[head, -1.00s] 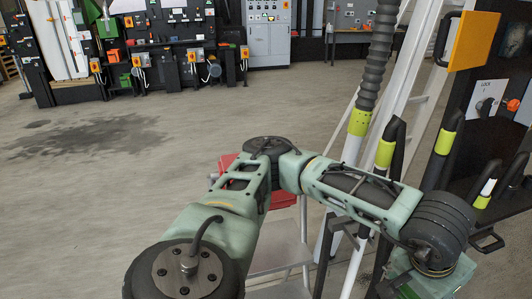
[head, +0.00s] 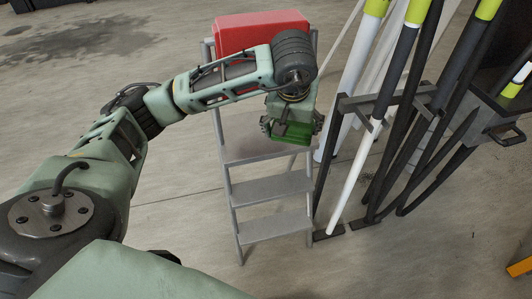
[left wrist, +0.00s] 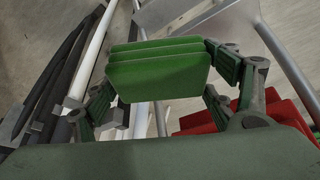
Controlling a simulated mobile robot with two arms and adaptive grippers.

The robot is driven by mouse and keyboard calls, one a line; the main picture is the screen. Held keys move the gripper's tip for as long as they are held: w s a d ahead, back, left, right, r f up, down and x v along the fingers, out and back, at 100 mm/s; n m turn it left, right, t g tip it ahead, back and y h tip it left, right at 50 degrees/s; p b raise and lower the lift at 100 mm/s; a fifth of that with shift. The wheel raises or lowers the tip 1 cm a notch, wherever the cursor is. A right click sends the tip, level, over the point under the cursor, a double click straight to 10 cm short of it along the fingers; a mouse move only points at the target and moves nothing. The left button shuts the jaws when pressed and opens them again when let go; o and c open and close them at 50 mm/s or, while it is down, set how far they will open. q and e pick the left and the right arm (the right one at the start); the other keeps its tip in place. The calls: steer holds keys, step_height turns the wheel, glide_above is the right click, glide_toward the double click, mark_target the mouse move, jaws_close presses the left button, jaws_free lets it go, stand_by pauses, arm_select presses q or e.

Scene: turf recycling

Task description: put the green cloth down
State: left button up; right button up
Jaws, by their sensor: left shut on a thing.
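My left gripper (head: 291,132) is shut on the green cloth (head: 294,134), with its fingers pointing down. In the left wrist view the cloth (left wrist: 158,70) looks like a folded stack with several layered edges, held between the two fingers (left wrist: 160,95). In the head view the gripper partly hides the cloth, which appears in front of the step ladder (head: 272,186). I cannot tell how high above the steps it is. My right gripper is not in view.
A red box (head: 262,28) sits on top of the step ladder; red also shows in the left wrist view (left wrist: 220,118). A rack of black and white poles (head: 352,175) stands close on the right. Grey floor is clear around the ladder's left side.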

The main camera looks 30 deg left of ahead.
arm_select(q)
steer(key=shift+n, duration=0.7)
steer(key=a+f, duration=0.1)
steer(key=a+f+b, duration=0.1)
steer(key=f, duration=0.1)
steer(key=w+a+f+b, duration=0.1)
steer(key=f, duration=0.1)
steer(key=shift+w, duration=0.1)
steer(key=w+a+f, duration=0.2)
steer(key=a, duration=0.1)
steer(key=w+a+f+b, duration=0.1)
steer(key=w+a+f, duration=0.1)
steer(key=a, duration=0.1)
steer(key=w+a+f, duration=0.2)
steer(key=a, duration=0.1)
steer(key=shift+w+f, duration=0.25)
steer(key=shift+f, duration=0.05)
step_height(320, 180, down, 4)
steer(key=shift+r+b, duration=0.1)
steer(key=shift+b, duration=0.5)
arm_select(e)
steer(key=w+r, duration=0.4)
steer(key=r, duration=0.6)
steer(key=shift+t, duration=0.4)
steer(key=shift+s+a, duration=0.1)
arm_select(q)
steer(key=shift+f, duration=0.2)
steer(key=o, duration=1)
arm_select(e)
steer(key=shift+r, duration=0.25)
